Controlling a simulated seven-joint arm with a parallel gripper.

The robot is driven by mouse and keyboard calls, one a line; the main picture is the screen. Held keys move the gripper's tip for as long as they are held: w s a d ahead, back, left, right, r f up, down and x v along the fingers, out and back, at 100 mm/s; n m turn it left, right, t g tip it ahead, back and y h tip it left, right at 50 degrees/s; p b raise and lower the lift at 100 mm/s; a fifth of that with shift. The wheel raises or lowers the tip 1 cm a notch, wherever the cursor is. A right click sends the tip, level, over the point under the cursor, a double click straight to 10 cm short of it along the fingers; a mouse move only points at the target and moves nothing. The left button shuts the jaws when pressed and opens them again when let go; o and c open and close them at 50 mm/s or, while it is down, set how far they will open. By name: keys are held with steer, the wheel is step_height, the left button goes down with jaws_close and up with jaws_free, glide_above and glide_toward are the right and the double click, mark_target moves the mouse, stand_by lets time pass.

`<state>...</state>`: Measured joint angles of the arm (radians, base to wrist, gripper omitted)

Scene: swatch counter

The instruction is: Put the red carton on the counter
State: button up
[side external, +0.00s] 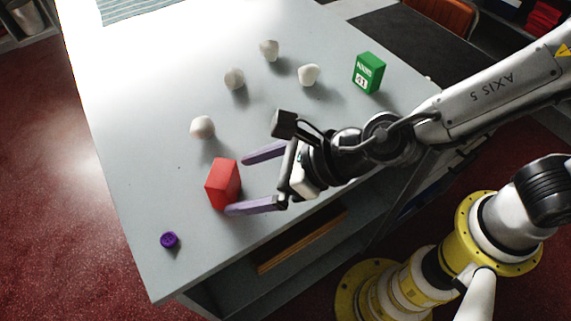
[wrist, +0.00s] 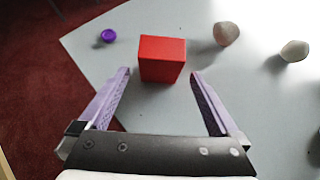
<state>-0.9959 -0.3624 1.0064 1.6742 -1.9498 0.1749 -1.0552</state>
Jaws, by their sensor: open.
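The red carton (side external: 223,184) stands on the grey counter (side external: 150,205) towards its near left part. My gripper (side external: 236,185) is open, with its two purple fingers pointing at the carton. In the wrist view the red carton (wrist: 162,58) lies just beyond the fingertips, roughly centred between them. My gripper (wrist: 160,73) is empty in that view. I cannot tell whether a fingertip touches the carton.
A purple cap (side external: 169,240) lies near the counter's left corner. Several whitish stones (side external: 202,127) lie behind the carton. A green box (side external: 368,72) stands at the back right. The counter's near edge runs below my gripper. The back left is clear.

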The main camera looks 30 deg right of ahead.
steer(key=v, duration=0.8)
steer(key=shift+s+d+r, duration=0.15)
steer(key=shift+r, duration=0.05)
steer(key=w+d+r+m+t+h, duration=0.1)
steer(key=w+d+r+m+h, duration=0.1)
steer(key=w+d+m, duration=0.35)
steer(key=w+d+r+m+t+h, duration=0.2)
steer(key=d+r+m, duration=0.1)
steer(key=d+m, duration=0.55)
steer(key=s+d+m+h, duration=0.2)
steer(key=d+m+h, duration=0.2)
steer(key=d+m, duration=0.7)
steer(key=s+d+f+m+g, duration=0.1)
steer(key=s+d+m, duration=0.3)
steer(key=m, duration=0.6)
steer(key=s+d+f+m+g, duration=0.1)
steer(key=s+d+m+g, duration=0.2)
steer(key=s+m, duration=0.6)
steer(key=shift+d+m+g+y, duration=0.3)
steer(key=shift+d+m+g, duration=0.1)
steer(key=shift+m, duration=0.1)
